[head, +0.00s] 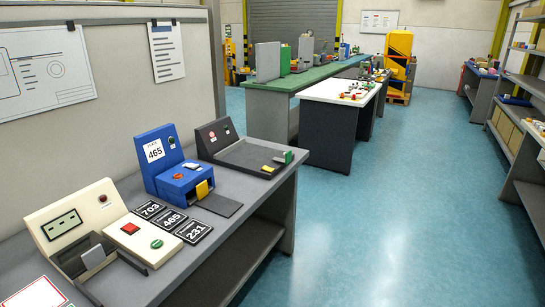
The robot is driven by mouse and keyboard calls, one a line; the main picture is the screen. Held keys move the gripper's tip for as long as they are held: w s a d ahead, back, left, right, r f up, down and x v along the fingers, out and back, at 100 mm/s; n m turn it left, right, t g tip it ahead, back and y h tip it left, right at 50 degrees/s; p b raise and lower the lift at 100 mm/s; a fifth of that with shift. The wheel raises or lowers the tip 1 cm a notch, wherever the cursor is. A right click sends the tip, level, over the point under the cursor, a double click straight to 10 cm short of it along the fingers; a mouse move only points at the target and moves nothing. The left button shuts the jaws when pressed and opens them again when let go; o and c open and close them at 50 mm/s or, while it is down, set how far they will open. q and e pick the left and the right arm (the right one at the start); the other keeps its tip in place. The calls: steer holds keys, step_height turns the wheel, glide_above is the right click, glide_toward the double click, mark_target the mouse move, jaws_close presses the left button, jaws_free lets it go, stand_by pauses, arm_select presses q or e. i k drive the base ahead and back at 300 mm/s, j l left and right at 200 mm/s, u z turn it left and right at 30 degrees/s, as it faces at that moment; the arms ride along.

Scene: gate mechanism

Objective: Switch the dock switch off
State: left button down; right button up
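No part is plainly labelled as the dock switch, and I cannot tell which one it is. A dark grey tray unit (243,155) stands at the far end of the near bench. It has a red round mark and a small dark control on its back panel, and a green-and-white piece (288,157) and a yellow piece at its front right. A blue machine (172,168) with a 465 label stands left of it. A cream console (104,222) with a red button (130,228) and a green button (157,244) stands nearest. Neither of my grippers is in view.
Number plates 703, 465 and 231 (172,220) lie on the grey bench (225,236). A white-topped table (338,91) and a green-topped bench (284,85) stand beyond. Open blue floor (370,220) lies right of the bench, with shelving (525,110) at the right edge.

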mark_target(266, 168)
steer(key=i+j+z, duration=0.1)
steer(key=i+z, duration=0.2)
steer(key=i, duration=0.95)
